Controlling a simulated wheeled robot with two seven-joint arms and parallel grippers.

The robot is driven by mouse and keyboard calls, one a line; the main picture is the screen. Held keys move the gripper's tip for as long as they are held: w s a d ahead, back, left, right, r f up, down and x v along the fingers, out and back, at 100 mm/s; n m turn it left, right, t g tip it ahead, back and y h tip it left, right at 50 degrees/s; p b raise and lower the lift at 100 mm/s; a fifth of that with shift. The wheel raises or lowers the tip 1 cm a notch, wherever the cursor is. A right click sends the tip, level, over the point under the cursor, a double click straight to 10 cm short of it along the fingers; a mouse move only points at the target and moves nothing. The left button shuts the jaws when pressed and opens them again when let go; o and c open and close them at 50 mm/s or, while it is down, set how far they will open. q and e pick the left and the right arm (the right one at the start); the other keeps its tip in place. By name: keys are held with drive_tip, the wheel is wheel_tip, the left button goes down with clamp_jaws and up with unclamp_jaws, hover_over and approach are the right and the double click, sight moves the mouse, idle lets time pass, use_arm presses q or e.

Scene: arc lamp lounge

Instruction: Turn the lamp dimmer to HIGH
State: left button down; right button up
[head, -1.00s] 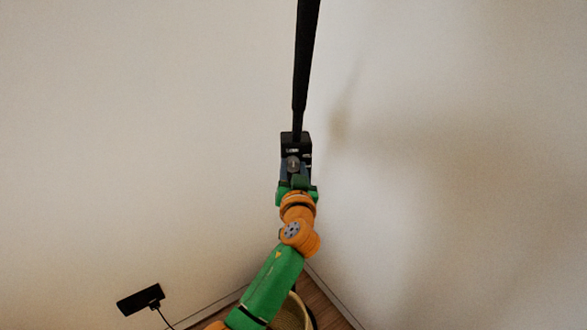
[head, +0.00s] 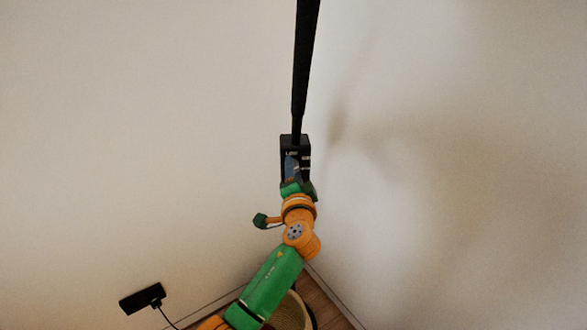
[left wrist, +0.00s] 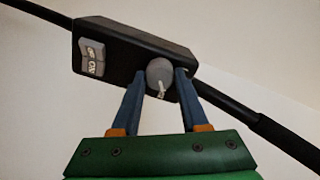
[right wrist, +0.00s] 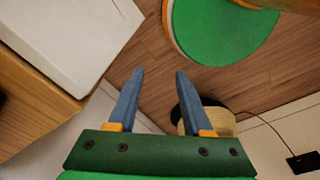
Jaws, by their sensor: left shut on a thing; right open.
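The dimmer is a black box (left wrist: 120,48) on the lamp's black pole (head: 305,60); the box also shows in the head view (head: 295,140). It carries a round grey knob (left wrist: 159,72) with a white pointer mark toward the bottom of the left wrist view. A grey rocker switch (left wrist: 91,58) with white lettering sits left of the knob. My left gripper (head: 292,160) is shut on the knob, one finger on each side. HIGH and LOW marks cannot be made out. My right gripper (right wrist: 158,75) is open and empty, away from the lamp.
Pale walls meet in a corner behind the pole. A woven basket (right wrist: 215,122) stands on the wooden floor (right wrist: 160,60). A black plate with a cord (head: 142,298) is at lower left. A wooden cabinet (right wrist: 30,90) and a green round seat (right wrist: 225,30) flank my right gripper.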

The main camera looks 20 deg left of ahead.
use_arm(q)
drive_tip(key=m+p, duration=0.4)
drive_tip(key=m, duration=0.8)
drive_tip(key=shift+m, duration=0.3)
idle(0.5)
drive_tip(key=shift+c, duration=2.1)
unclamp_jaws()
drive_tip(key=shift+f, duration=0.1)
drive_tip(key=v, duration=0.7)
drive_tip(key=shift+p, duration=0.45)
